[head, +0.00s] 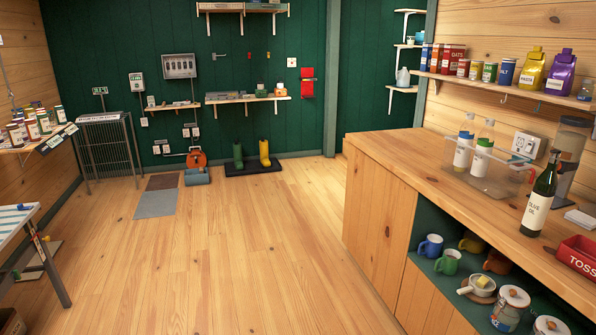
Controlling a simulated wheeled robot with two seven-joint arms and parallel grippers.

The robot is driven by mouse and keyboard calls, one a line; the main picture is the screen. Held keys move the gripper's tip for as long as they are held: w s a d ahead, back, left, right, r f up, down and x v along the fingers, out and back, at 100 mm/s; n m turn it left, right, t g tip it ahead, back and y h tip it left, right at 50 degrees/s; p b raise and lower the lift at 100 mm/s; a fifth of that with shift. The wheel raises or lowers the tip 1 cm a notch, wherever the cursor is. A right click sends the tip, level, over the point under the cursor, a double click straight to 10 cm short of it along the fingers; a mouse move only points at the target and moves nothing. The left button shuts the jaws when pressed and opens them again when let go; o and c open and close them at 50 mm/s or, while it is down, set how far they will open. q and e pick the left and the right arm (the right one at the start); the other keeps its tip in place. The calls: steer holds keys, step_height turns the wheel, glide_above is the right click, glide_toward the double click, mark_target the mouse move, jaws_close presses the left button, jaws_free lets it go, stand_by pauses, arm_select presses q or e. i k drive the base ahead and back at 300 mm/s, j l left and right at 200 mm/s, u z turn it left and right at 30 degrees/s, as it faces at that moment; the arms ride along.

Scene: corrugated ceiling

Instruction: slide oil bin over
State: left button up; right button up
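A clear plastic bin (503,185) sits on the wooden counter (420,150) at the right, near the wall. It holds two bottles with white labels, one with a blue band (464,143) and one with green (482,150). A dark green olive oil bottle (541,195) stands upright on the counter outside the bin, nearer to me. I cannot tell whether the bottle touches the bin. Neither of my grippers shows in the head view.
A red tray marked TOSS (578,253) is at the counter's right front. A clear dispenser (569,150) stands behind the bottle. A shelf (510,87) with cartons and jars hangs above. The counter left of the bin is bare. The floor is mostly open.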

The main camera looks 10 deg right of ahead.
mark_target(499, 175)
steer(key=i+z, duration=0.25)
steer(key=i, duration=0.15)
steer(key=i+j+z, duration=0.25)
steer(key=i, duration=0.2)
steer(key=i+j+z, duration=0.25)
steer(key=i, duration=0.15)
steer(key=i+j+z, duration=0.25)
steer(key=z, duration=0.2)
steer(key=i+j+z, duration=0.6)
steer(key=j+z, duration=0.3)
steer(key=i+j+z, duration=0.15)
steer(key=j, duration=0.2)
